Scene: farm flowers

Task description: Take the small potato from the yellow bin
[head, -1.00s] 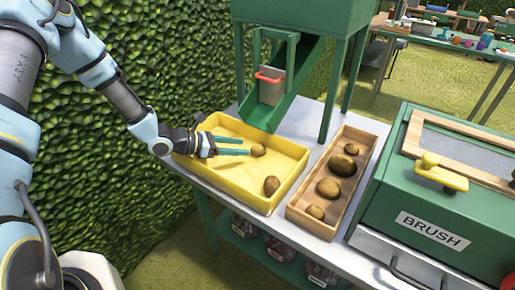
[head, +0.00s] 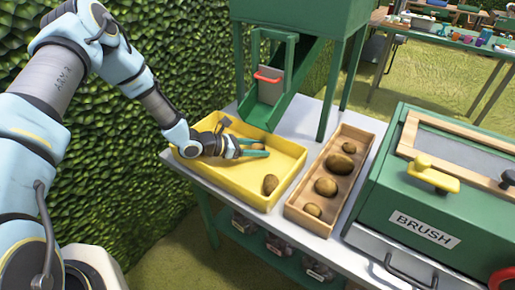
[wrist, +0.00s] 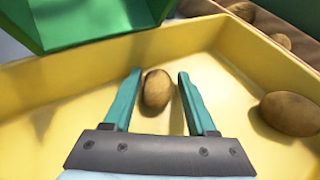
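The small brown potato (wrist: 157,90) lies on the floor of the yellow bin (head: 285,152), near its back wall. In the wrist view it sits between the two teal fingers of my gripper (wrist: 159,74), with a gap to the right finger and a narrower one to the left. My gripper is open and low inside the bin.
A green chute (head: 266,105) stands just behind the bin. A wooden tray (head: 338,190) with several potatoes stands to the right, then a green box labelled BRUSH (head: 425,229). The hedge (head: 200,60) is behind my arm.

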